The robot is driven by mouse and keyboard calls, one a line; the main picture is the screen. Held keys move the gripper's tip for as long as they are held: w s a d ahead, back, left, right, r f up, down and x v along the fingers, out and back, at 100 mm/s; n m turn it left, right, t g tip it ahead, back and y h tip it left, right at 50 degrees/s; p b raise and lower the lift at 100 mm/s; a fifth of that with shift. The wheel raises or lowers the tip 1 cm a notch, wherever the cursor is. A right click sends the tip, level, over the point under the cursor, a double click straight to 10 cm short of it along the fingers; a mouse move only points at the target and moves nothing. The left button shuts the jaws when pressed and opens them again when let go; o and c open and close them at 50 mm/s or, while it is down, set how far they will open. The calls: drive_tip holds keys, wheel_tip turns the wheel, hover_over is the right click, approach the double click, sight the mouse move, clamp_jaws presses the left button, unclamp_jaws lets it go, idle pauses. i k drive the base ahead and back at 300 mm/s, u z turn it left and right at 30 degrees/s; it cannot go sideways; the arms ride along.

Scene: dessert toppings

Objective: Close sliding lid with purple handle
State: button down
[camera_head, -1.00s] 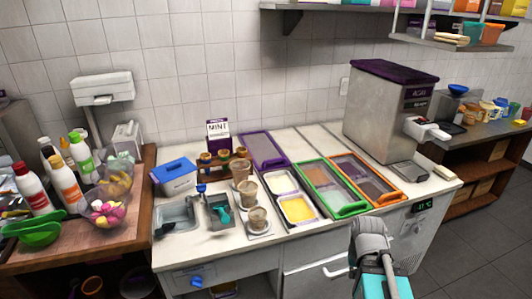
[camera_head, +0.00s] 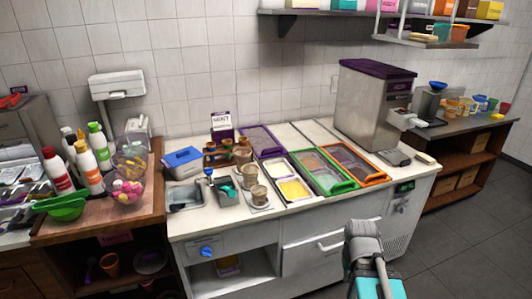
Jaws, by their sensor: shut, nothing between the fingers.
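The sliding lid with the purple frame (camera_head: 261,140) lies at the back of its track on the white counter. Its purple handle seems to be at its front end, small and hard to make out. In front of it, two white topping bins are uncovered: a pale one (camera_head: 280,171) and a yellow one (camera_head: 293,190). Part of my arm, grey and teal, shows at the bottom right of centre, in front of the counter. No gripper fingers can be made out, and the arm appears apart from the lid.
Green (camera_head: 323,169) and orange (camera_head: 357,165) framed lids lie forward, right of the bins. Several brown cups (camera_head: 259,194) stand just left of the bins. A large dispenser (camera_head: 370,108) stands at the back right. The floor (camera_head: 455,245) at right looks clear.

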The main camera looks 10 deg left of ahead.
sight(282, 152)
drive_tip(key=k, duration=0.75)
drive_tip(key=u, duration=0.3)
drive_tip(key=i, duration=0.45)
drive_tip(key=u, duration=0.55)
drive_tip(key=i, duration=1.05)
drive_tip(key=z, duration=0.55)
